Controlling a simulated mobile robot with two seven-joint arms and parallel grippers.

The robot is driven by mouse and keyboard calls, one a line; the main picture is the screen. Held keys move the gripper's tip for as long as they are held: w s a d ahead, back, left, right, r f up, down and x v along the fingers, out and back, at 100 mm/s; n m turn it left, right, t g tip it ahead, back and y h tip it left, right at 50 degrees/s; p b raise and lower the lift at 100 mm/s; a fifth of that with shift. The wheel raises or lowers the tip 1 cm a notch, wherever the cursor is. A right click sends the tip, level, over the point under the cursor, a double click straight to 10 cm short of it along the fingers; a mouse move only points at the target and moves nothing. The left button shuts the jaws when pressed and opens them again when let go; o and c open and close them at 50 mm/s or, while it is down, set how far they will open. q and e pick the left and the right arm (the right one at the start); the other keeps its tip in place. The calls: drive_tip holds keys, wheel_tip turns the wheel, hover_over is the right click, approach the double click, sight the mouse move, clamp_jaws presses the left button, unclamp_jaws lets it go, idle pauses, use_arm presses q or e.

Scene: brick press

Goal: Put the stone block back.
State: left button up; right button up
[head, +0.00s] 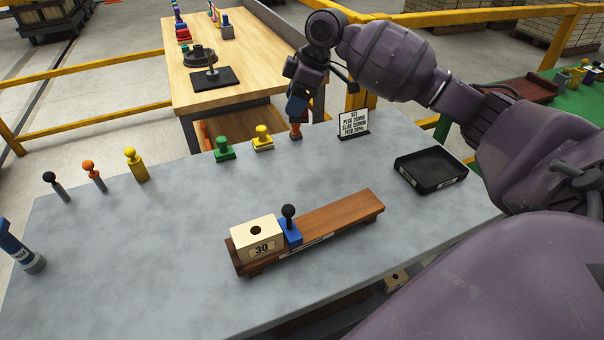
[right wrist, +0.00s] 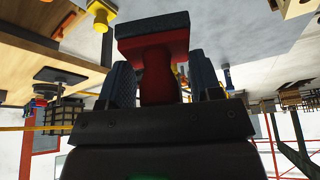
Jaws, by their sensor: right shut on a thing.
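My right gripper (head: 298,112) is near the back edge of the grey bench, to the right of the yellow stamp-like piece. In the right wrist view it is shut on the red handle (right wrist: 160,75) of a block. This block has a red body and a dark grey, rough, stone-like face (right wrist: 152,25). In the head view the block (head: 296,134) is small below the fingers; I cannot tell whether it touches the bench. A cream block marked 30 (head: 257,240) sits on the left of a brown wooden rail. My left gripper is not in view.
The grey bench (head: 130,250) holds a green piece (head: 223,150), a yellow piece (head: 263,138), a sign (head: 354,123), a black tray (head: 430,168), and a blue black-knobbed slider (head: 290,228) on the rail (head: 340,215). Several knobbed pegs stand at left.

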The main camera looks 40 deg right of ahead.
wheel_tip(320, 180, down, 20)
drive_tip(key=b, duration=0.3)
drive_tip(key=shift+a+r+b, duration=0.15)
drive_tip(key=shift+r+b, duration=0.05)
drive_tip(key=shift+b, duration=0.15)
drive_tip(key=shift+f, duration=0.1)
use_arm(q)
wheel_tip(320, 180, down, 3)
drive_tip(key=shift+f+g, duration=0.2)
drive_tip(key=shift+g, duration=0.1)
use_arm(e)
drive_tip(key=o, duration=0.8)
